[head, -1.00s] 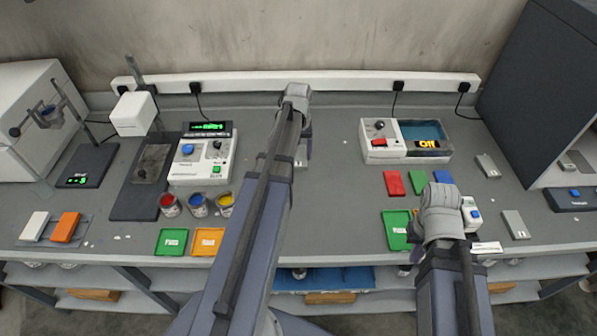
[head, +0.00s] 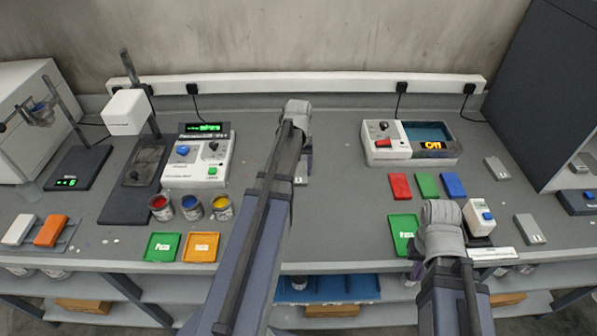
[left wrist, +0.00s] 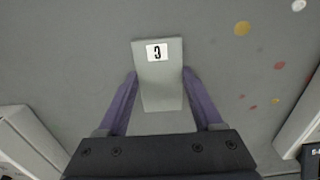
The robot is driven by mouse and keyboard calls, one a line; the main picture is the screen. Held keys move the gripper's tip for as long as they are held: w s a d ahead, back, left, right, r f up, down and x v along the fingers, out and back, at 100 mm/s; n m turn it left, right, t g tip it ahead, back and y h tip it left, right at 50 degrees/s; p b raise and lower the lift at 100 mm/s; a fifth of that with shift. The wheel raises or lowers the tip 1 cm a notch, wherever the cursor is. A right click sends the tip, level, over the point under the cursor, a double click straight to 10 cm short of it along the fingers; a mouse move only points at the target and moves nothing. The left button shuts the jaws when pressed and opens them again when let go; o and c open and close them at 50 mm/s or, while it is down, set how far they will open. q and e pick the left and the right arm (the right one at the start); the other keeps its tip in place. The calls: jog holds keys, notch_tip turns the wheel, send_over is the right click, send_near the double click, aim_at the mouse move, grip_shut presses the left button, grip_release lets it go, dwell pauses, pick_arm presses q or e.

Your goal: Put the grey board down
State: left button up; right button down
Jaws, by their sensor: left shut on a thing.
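The grey board (left wrist: 160,85) is a flat grey plate with a white label and a dark mark. In the left wrist view it is between the two purple fingers of my left gripper (left wrist: 158,92), which is shut on it. Grey bench top shows around it; I cannot tell whether it touches the bench. In the head view my left gripper (head: 304,165) is over the middle of the bench, mostly hidden behind my arm, and only a little of the board (head: 301,181) shows. My right wrist is at the front right of the bench, and hides its fingers.
Left of the board stand a control unit (head: 198,168) and paint cans (head: 191,208), with a green tray (head: 162,247) and an orange tray (head: 202,247) in front. Right are a white device (head: 388,152) and red, green and blue boards (head: 400,186). Bare bench surrounds my left gripper.

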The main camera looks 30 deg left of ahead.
aim_at(299, 172)
pick_arm(q)
jog(key=shift+f, duration=0.15)
jog(key=o, duration=1.4)
jog(key=shift+c, duration=0.2)
notch_tip(299, 172, up, 12)
jog(key=p, duration=1.2)
jog(key=shift+r, duration=0.25)
jog(key=s+d+m, duration=0.2)
jog(key=d, duration=0.7)
jog(key=s+d+m, duration=0.3)
jog(key=d, duration=0.6)
jog(key=shift+s+d+y, duration=0.2)
jog(key=shift+s+y, duration=0.1)
jog(key=shift+s, duration=0.05)
jog(key=shift+o, duration=0.2)
jog(key=s+d+m, duration=0.5)
jog(key=s+d, duration=0.4)
jog(key=d, duration=0.3)
jog(key=shift+s+d+y, duration=0.2)
jog(key=shift+s+y, duration=0.05)
jog(key=shift+y, duration=0.05)
